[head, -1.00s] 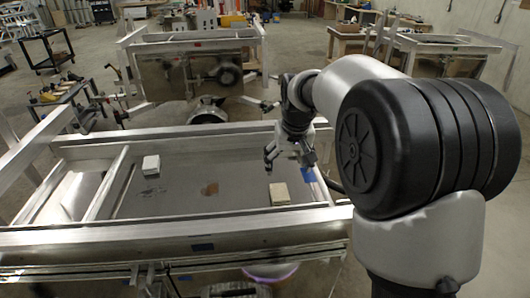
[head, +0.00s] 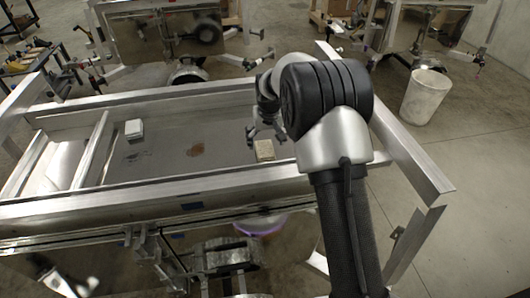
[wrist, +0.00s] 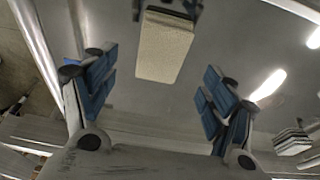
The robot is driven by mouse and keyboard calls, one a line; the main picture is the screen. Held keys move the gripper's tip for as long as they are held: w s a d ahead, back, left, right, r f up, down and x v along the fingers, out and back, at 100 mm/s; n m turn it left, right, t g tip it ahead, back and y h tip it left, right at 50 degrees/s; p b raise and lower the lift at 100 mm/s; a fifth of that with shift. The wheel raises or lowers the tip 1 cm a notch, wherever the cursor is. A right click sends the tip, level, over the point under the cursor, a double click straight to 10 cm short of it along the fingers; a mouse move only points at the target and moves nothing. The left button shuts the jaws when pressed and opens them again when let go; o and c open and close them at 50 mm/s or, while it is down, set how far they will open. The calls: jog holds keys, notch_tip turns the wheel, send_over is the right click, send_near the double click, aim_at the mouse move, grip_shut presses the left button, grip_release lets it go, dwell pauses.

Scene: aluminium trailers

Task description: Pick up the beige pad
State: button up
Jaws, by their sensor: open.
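The beige pad (head: 264,150) lies on the grey floor of the aluminium trailer, toward its right end. In the wrist view the pad (wrist: 164,48) shows as a pale rough-topped block at top centre, beyond the fingertips and between their lines. My gripper (wrist: 156,90) is open and empty, with blue finger pads spread wide on both sides. In the head view my gripper (head: 262,132) is close to the pad, just behind and above it, partly hidden by my arm. No contact with the pad is visible.
Metal rails (head: 170,201) edge the trailer. A striped block (wrist: 292,142) shows at lower right in the wrist view. A white bucket (head: 425,97) stands outside.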

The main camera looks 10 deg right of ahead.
aim_at(265, 149)
jog(key=x, duration=0.5)
jog(key=shift+f, duration=0.35)
jog(key=shift+s+f+b, duration=0.1)
jog(key=shift+f+b, duration=0.15)
jog(key=shift+b, duration=0.15)
jog(key=shift+c, duration=0.4)
jog(key=c, duration=1.1)
jog(key=shift+r, duration=0.15)
notch_tip(265, 149, up, 20)
jog(key=shift+r+p, duration=0.15)
jog(key=shift+p, duration=1.1)
